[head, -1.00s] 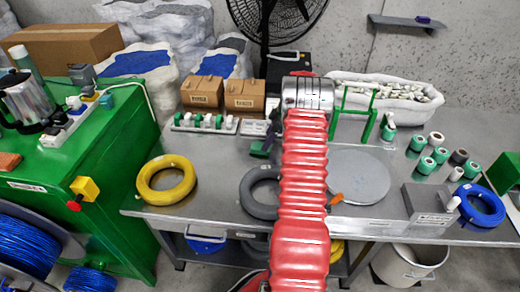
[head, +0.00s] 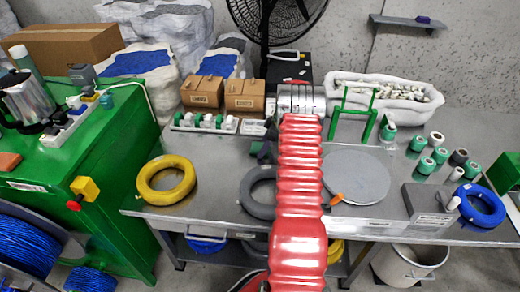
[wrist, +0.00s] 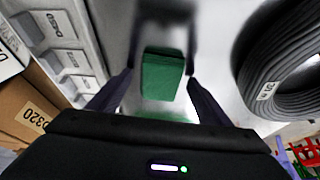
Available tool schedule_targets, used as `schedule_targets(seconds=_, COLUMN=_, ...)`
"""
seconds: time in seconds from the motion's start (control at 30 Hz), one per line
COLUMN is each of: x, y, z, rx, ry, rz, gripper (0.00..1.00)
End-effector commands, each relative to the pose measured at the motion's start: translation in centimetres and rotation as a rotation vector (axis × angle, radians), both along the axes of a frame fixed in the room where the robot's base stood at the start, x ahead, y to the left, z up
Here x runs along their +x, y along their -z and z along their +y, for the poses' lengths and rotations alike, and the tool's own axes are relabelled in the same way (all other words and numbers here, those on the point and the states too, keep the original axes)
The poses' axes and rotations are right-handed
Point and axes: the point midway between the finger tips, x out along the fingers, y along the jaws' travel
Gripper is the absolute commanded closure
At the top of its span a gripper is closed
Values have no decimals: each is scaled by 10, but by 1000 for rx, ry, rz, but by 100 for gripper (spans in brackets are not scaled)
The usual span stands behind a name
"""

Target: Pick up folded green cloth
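The folded green cloth (wrist: 162,78) shows in the wrist view as a small dark green block on the grey metal table. My gripper (wrist: 163,62) is open, with one dark finger on each side of the cloth. The right finger looks closer to it; whether either touches is unclear. In the head view my gripper (head: 264,147) is a dark shape at the left of my red arm, low over the table.
A grey cable coil (head: 259,195) lies just in front of my gripper and also shows in the wrist view (wrist: 285,70). A white rack (head: 205,123) and cardboard boxes (head: 243,95) stand behind. A yellow coil (head: 166,180) lies left; a round grey plate (head: 356,178) lies right.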

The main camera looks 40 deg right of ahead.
Motion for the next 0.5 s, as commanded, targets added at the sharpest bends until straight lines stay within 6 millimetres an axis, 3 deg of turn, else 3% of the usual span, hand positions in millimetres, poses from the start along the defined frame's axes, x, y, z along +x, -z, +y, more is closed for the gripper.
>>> schedule_targets(seconds=0.5, x=0, y=0, z=0, rx=0, ry=0, rz=0, gripper=65)
